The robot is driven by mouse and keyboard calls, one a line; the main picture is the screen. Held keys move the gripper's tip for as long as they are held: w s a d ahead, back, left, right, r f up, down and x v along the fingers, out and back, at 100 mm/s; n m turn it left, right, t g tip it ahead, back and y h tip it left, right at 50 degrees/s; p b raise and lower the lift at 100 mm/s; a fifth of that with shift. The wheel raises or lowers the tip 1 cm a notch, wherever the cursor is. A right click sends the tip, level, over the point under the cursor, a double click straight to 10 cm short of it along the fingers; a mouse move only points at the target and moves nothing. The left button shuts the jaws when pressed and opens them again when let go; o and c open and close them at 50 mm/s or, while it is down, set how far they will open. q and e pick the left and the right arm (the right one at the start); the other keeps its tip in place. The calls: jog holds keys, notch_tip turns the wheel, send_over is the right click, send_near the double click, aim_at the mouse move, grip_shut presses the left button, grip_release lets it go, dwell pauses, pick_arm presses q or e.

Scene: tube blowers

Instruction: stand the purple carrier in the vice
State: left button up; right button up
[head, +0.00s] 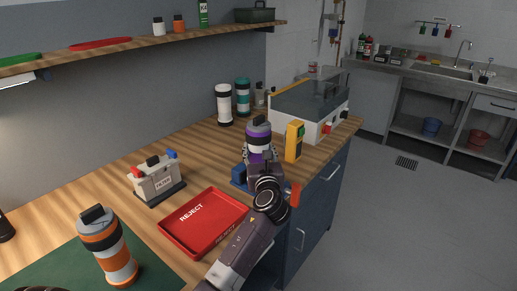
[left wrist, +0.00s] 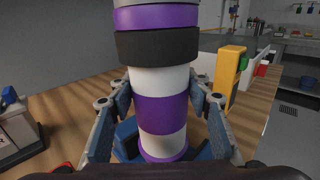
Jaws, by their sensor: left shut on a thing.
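The purple carrier (head: 258,134), a white cylinder with purple bands and a dark collar, stands upright at the blue vice (head: 239,178) on the bench. In the left wrist view the carrier (left wrist: 160,115) fills the middle, with its lower end down at the blue vice body (left wrist: 127,134). I cannot tell whether its foot rests on the vice or is just above it. My left gripper (head: 261,157) is shut on the carrier, with one finger on each side in the left wrist view (left wrist: 160,102).
A red reject tray (head: 176,238) lies left of my arm. An orange-banded carrier (head: 107,248) stands on a green mat (head: 68,262). A yellow handheld device (head: 293,141) stands close right of the vice. A white machine (head: 311,122) is behind.

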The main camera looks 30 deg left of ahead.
pick_arm(q)
jog(key=shift+f+b, duration=0.4)
jog(key=shift+f, duration=0.5)
jog(key=o, duration=1.4)
jog(key=shift+s, duration=0.1)
jog(key=v, duration=1.2)
